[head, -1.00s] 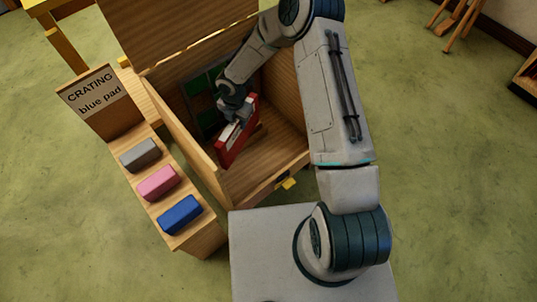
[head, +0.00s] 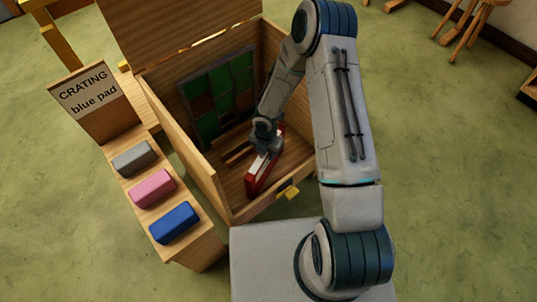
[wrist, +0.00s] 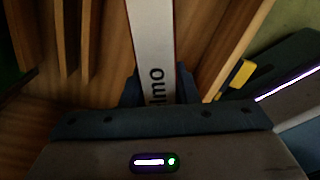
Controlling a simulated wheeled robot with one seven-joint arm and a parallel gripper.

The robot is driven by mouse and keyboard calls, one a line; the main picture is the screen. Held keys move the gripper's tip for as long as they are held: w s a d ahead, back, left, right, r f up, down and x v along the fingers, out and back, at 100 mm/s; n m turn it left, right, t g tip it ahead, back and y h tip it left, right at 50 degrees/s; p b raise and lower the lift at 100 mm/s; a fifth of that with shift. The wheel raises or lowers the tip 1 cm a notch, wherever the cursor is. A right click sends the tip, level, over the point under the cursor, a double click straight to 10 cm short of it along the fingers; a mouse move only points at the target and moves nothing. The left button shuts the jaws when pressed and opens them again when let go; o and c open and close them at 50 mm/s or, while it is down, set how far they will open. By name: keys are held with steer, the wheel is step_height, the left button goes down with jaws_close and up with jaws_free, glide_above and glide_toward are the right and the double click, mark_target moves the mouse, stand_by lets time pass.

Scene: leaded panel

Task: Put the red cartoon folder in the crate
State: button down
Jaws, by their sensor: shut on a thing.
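The red folder (head: 256,178) stands on edge inside the open wooden crate (head: 187,147), near its front right part. Its white spine with dark lettering (wrist: 153,40) faces up in the wrist view. My gripper (head: 266,146) is shut on the folder's upper part, with a finger on each side of the spine in the wrist view (wrist: 158,85). Whether the folder's lower edge touches the crate floor is hard to tell. A green leaded panel (head: 218,95) leans upright at the back of the crate.
Wooden slats (head: 238,153) stand on the crate floor left of the folder. A side shelf holds a grey block (head: 134,158), a pink block (head: 153,188) and a blue block (head: 174,222) below a sign (head: 90,93) reading "CRATING blue pad". A yellow latch (head: 291,192) sits on the crate's front.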

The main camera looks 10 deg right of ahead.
steer(key=shift+r, duration=0.1)
steer(key=shift+f, duration=0.25)
steer(key=c, duration=1.1)
jaws_free()
steer(key=shift+r, duration=0.1)
